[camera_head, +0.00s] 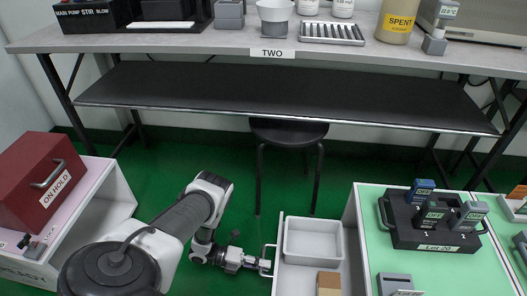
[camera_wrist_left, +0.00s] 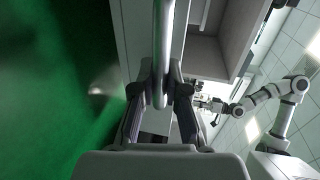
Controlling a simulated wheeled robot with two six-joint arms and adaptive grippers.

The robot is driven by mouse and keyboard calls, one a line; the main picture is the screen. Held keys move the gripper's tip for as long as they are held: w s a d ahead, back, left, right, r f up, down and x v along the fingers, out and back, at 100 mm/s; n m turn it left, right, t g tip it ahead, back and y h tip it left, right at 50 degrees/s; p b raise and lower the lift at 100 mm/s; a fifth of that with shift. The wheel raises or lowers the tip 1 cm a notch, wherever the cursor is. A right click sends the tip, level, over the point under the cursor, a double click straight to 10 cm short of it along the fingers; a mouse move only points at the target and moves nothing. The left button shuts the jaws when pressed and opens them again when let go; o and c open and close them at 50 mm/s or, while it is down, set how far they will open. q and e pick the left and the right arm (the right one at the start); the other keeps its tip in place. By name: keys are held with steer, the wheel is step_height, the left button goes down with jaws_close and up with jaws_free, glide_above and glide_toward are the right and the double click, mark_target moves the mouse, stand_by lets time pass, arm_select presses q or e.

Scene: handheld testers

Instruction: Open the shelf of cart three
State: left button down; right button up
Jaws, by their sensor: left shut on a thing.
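A white cart with a green top (camera_head: 400,262) stands at the lower right; no number is readable on it. Its shelf (camera_head: 279,232) sticks out from the cart's left side, below the top, and holds a grey-white bin (camera_head: 312,240) and a small brown box (camera_head: 329,283). My left gripper (camera_head: 265,265) is shut on the shelf's metal handle (camera_head: 268,248). In the left wrist view the handle bar (camera_wrist_left: 162,45) passes between the fingers of the left gripper (camera_wrist_left: 161,92). My right arm's end (camera_wrist_left: 208,103) shows small there, its jaws unclear.
A white cart with a pink top (camera_head: 84,203) at left carries a red box (camera_head: 42,182) marked ON HOLD. A bench (camera_head: 200,42) labelled TWO and a black stool (camera_head: 288,130) are behind. Green floor (camera_head: 230,200) lies between the carts.

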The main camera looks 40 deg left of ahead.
arm_select(q)
steer(key=c, duration=1.2)
jaws_free()
steer(key=v, duration=1.2)
